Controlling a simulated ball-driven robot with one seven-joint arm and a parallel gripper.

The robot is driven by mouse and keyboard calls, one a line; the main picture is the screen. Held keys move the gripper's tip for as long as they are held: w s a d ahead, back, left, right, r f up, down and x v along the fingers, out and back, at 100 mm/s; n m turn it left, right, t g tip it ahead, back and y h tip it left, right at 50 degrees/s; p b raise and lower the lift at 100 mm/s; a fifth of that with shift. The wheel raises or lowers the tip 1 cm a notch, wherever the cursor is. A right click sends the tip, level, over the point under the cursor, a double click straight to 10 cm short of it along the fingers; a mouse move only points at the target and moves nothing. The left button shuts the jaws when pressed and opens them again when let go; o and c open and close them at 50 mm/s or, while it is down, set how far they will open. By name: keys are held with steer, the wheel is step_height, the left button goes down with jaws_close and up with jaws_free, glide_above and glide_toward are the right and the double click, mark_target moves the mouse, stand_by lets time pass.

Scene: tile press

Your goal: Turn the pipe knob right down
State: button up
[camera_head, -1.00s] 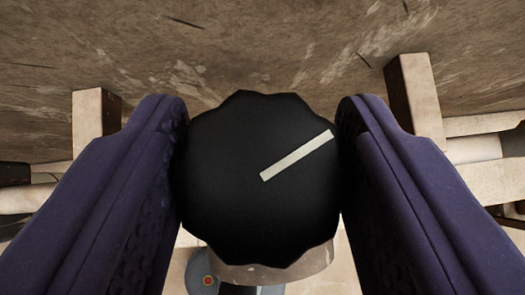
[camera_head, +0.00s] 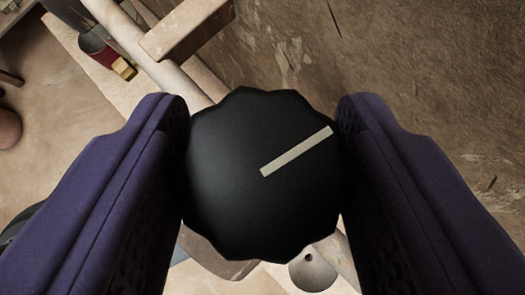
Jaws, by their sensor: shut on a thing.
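The pipe knob (camera_head: 235,200) is a round black knob with a scalloped edge, in the middle of the camera_head view. A pale line mark on its face slants from the centre toward the upper right. My gripper (camera_head: 263,112) has its two dark purple fingers on the left and right sides of the knob and is shut on it. The pipe and whatever is behind the knob are mostly hidden by it.
A brown scuffed surface (camera_head: 430,90) fills the upper right. A pale wooden beam (camera_head: 185,28) and a bar run diagonally at the upper left. A red and yellow item (camera_head: 105,52) lies further left. A small grey rounded part (camera_head: 312,270) shows below the knob.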

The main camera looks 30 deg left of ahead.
steer(key=shift+n+g+y+p, duration=0.5)
steer(key=shift+n+y+p, duration=0.15)
steer(key=shift+n, duration=0.45)
steer(key=shift+f, duration=0.1)
steer(key=o, duration=1)
steer(key=shift+w+a, duration=0.1)
steer(key=p+v, duration=0.2)
steer(key=v, duration=0.6)
steer(key=shift+p, duration=0.3)
steer(key=shift+w+f, duration=0.1)
